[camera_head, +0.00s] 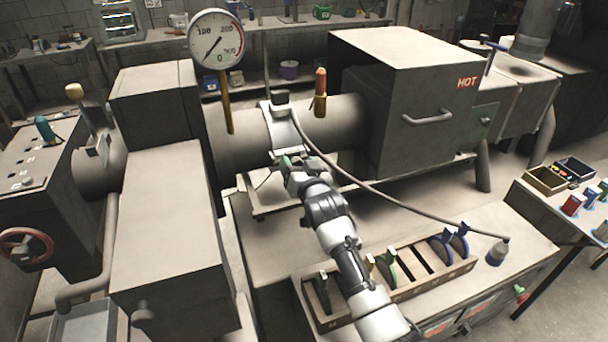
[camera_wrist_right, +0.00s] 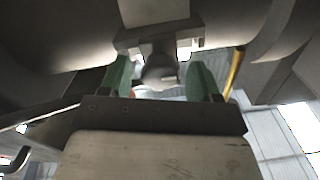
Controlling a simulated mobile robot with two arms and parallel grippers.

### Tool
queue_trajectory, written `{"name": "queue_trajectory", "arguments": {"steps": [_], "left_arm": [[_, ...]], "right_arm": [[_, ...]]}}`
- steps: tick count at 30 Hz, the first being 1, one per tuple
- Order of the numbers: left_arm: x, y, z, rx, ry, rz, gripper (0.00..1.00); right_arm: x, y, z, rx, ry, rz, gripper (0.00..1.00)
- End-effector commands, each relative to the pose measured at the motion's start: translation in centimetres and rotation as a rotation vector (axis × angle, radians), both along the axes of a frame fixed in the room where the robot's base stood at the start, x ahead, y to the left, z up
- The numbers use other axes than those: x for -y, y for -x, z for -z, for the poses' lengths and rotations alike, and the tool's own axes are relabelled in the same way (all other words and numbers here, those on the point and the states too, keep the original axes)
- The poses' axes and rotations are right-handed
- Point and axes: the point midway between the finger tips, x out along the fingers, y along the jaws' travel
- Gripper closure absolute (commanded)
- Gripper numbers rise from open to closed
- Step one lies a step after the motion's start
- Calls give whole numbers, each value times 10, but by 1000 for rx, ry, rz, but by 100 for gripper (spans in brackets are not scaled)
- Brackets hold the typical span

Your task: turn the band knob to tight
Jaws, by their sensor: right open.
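A pale metal band (camera_head: 284,130) wraps the grey tube (camera_head: 340,122) near its middle, with a dark block (camera_head: 281,98) on top. My right gripper (camera_head: 291,163) is at the front lower side of the band. In the right wrist view, my right gripper (camera_wrist_right: 162,80) is open, its two green fingers spread. A small grey knob (camera_wrist_right: 158,68) under the band's bracket shows between the fingers, with a gap at each side. How deep it sits between them I cannot tell. In the head view my gripper hides the knob. My left gripper is not in view.
A round gauge (camera_head: 216,39) stands above the tube's left end, and an orange-topped thermometer (camera_head: 320,92) stands on the tube. A black cable (camera_head: 375,188) runs from the band to the bench. A slotted rack (camera_head: 405,272) lies below my right arm. A box marked HOT (camera_head: 405,85) stands at right.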

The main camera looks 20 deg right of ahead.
Motion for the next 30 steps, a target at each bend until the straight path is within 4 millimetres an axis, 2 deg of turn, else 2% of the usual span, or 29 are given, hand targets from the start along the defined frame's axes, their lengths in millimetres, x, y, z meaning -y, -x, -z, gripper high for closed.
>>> {"name": "queue_trajectory", "arguments": {"steps": [5, 12, 18, 22, 30], "left_arm": [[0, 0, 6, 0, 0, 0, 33], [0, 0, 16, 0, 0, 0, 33], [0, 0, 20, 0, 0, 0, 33], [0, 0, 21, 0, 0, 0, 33], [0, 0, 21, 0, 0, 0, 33]], "right_arm": [[1, 25, 3, 0, -1, 0, 37], [2, 70, 3, 0, 0, 0, 37], [3, 95, 2, 0, 0, 0, 37], [4, 103, 1, 0, 0, 0, 37], [4, 103, 0, 0, -1, 0, 37]]}}
